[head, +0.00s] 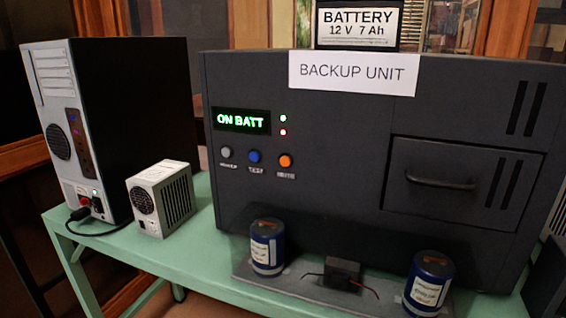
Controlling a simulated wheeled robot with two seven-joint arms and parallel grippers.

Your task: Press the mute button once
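The backup unit (340,110) is a large dark grey box on a green table. Its small display (241,121) reads "ON BATT" in green. A green light (283,118) and a red light (283,132) glow beside it. Below is a row of three round buttons: a grey one (226,153) at left, a blue one (255,156) labelled "TEST", and the orange mute button (286,160) at right, its label small and blurred. Nothing covers the buttons. Neither of my grippers is in view.
A battery (358,25) stands on top. A drawer with a handle (440,181) is at right. Two blue cans (267,247) (429,283) and a small black part with wires (342,273) sit on a grey plate in front. A computer tower (110,120) and small grey box (162,199) stand left.

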